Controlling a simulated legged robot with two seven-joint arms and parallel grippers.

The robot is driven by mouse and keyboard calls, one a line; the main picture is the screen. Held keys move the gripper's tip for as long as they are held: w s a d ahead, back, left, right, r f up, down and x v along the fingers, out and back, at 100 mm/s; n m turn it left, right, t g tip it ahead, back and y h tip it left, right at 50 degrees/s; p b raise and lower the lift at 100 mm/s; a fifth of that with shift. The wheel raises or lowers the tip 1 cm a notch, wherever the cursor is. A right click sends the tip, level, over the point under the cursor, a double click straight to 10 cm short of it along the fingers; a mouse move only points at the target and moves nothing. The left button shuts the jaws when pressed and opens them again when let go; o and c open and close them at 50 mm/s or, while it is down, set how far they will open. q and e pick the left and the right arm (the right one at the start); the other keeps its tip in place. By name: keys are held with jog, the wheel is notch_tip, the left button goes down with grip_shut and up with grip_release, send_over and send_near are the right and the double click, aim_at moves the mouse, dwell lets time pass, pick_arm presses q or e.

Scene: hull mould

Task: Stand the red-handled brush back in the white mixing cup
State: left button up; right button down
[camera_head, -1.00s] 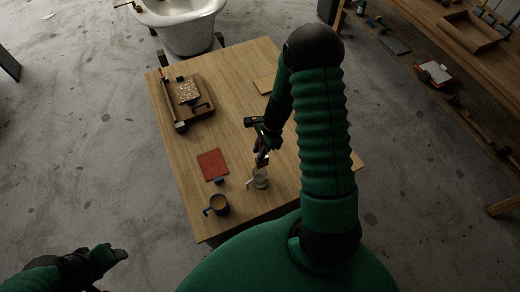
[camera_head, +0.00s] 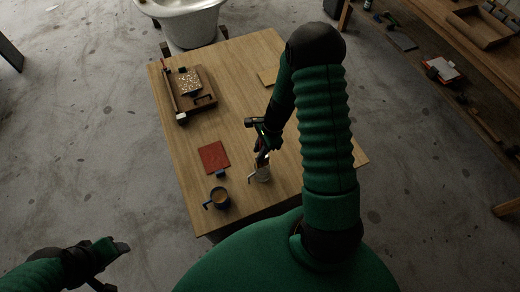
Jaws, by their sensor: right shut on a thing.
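The white mixing cup (camera_head: 263,174) stands on the wooden table, right of the red square. My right gripper (camera_head: 262,153) is directly above the cup, pointing down, and is shut on the red-handled brush (camera_head: 261,158). The brush's lower end is at the cup's mouth; I cannot tell how far inside it is. The gripper hides most of the handle. My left gripper (camera_head: 118,250) is low at the left, away from the table over the floor; its jaws are too dark to read.
The wooden table (camera_head: 235,85) holds a red square (camera_head: 214,157), a dark mug (camera_head: 219,197) and a wooden tray (camera_head: 200,103) with a speckled block. A white tub (camera_head: 190,22) stands beyond it. A shelf bench (camera_head: 455,60) is at the right. The table's middle is clear.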

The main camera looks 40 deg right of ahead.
jog(key=shift+f, duration=0.2)
jog(key=shift+f+b, duration=1.35)
jog(key=shift+f, duration=0.15)
jog(key=c, duration=1.2)
grip_release()
